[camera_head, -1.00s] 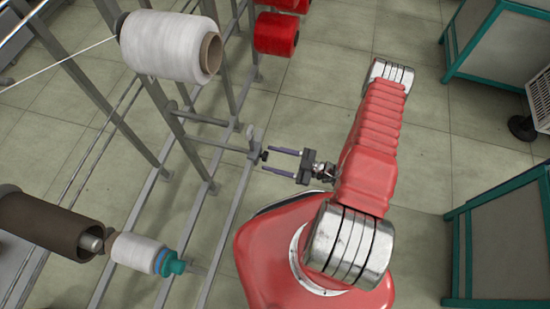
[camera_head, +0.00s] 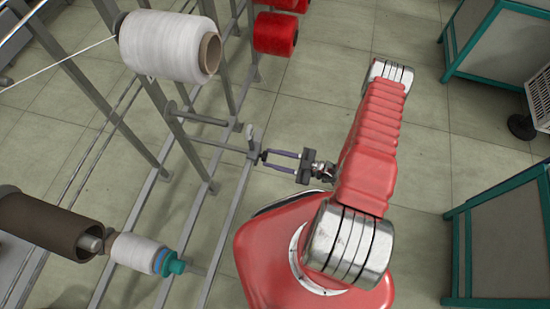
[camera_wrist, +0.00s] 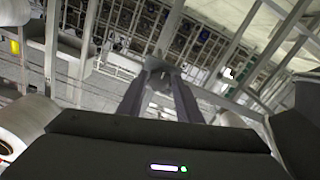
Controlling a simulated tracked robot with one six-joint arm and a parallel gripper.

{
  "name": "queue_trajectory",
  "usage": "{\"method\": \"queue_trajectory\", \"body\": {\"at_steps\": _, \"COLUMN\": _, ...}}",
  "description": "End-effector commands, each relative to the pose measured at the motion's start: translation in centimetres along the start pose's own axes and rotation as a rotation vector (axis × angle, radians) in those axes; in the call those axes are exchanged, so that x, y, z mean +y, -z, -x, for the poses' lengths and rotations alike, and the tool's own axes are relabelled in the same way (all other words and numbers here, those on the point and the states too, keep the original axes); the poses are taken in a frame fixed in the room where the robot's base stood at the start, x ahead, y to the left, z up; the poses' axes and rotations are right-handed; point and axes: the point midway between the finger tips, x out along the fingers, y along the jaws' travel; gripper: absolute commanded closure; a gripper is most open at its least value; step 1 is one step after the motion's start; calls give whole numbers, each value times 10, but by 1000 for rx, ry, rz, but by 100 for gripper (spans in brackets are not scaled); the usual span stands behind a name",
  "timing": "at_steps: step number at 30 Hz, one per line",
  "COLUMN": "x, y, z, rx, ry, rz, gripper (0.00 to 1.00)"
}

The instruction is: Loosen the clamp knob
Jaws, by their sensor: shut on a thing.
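The clamp knob (camera_head: 263,157) is a small black knob on the right side of a grey clamp (camera_head: 253,140) at the end of a rack bar. My gripper (camera_head: 267,158) reaches it from the right in the head view, its two dark fingers closed in on the knob. In the wrist view the fingers of my gripper (camera_wrist: 160,76) converge ahead on the grey clamp (camera_wrist: 162,78). The knob itself is mostly hidden between the fingertips there.
A large white spool (camera_head: 165,47) hangs above left of the clamp. Red spools (camera_head: 275,33) sit behind. A brown roll (camera_head: 50,225) and a small white bobbin (camera_head: 138,252) with a teal end are at lower left.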

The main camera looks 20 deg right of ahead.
Motion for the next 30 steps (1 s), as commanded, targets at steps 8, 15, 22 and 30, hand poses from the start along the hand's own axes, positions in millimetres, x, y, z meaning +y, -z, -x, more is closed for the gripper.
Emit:
{"method": "queue_trajectory", "body": {"at_steps": 8, "x": -2, "y": 1, "z": -1, "rx": 2, "ry": 5, "rz": 139, "gripper": 90}}
{"method": "queue_trajectory", "body": {"at_steps": 15, "x": -2, "y": 1, "z": -2, "rx": 3, "ry": 5, "rz": 340, "gripper": 90}}
{"method": "queue_trajectory", "body": {"at_steps": 22, "x": -1, "y": 1, "z": -2, "rx": 4, "ry": 5, "rz": 559, "gripper": 90}}
{"method": "queue_trajectory", "body": {"at_steps": 30, "x": -1, "y": 1, "z": -2, "rx": 4, "ry": 5, "rz": 814, "gripper": 90}}
